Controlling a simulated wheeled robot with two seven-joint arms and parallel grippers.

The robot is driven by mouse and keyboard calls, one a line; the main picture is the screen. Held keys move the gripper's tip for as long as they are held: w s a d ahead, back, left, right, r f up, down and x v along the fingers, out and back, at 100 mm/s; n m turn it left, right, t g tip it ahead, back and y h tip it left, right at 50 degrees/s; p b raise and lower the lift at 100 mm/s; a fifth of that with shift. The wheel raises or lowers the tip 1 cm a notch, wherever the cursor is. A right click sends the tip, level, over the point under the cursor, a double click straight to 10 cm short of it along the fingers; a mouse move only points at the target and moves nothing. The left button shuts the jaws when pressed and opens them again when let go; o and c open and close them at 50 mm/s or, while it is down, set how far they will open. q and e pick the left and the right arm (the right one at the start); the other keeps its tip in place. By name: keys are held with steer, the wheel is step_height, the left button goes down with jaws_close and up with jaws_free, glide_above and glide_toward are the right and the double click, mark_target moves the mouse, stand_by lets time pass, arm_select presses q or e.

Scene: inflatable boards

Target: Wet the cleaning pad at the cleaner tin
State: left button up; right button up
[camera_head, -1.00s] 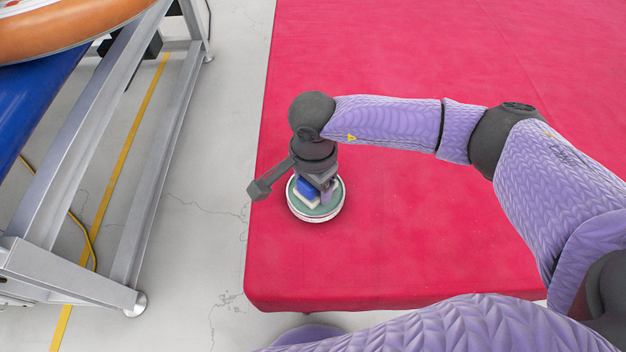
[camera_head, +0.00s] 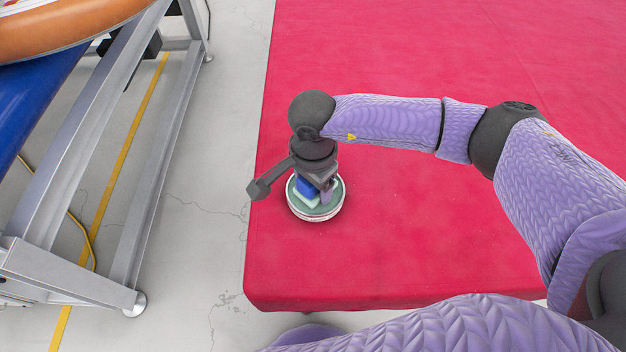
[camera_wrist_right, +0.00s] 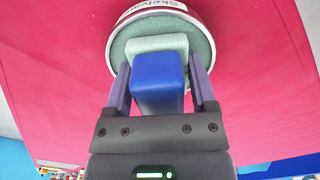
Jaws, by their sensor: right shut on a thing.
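The cleaner tin (camera_head: 333,207) is round and low, with a white rim and a green top, and stands on the red table near its left edge. It also shows in the right wrist view (camera_wrist_right: 122,46), with lettering on its side. My right gripper (camera_head: 318,190) points down over the tin and is shut on the blue handle of the cleaning pad (camera_head: 306,186). In the right wrist view the blue block (camera_wrist_right: 158,80) is between the two fingers, and its pale green pad face (camera_wrist_right: 157,43) lies against the tin's green top. My left gripper is not in view.
The red-covered table (camera_head: 420,240) is otherwise clear around the tin. A metal frame (camera_head: 150,200) holding a blue surface and an orange ring (camera_head: 70,30) stands to the left, across a strip of grey floor.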

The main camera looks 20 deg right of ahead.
step_height(320, 180, up, 7)
steer(key=p, duration=0.5)
stand_by(0.3)
stand_by(0.5)
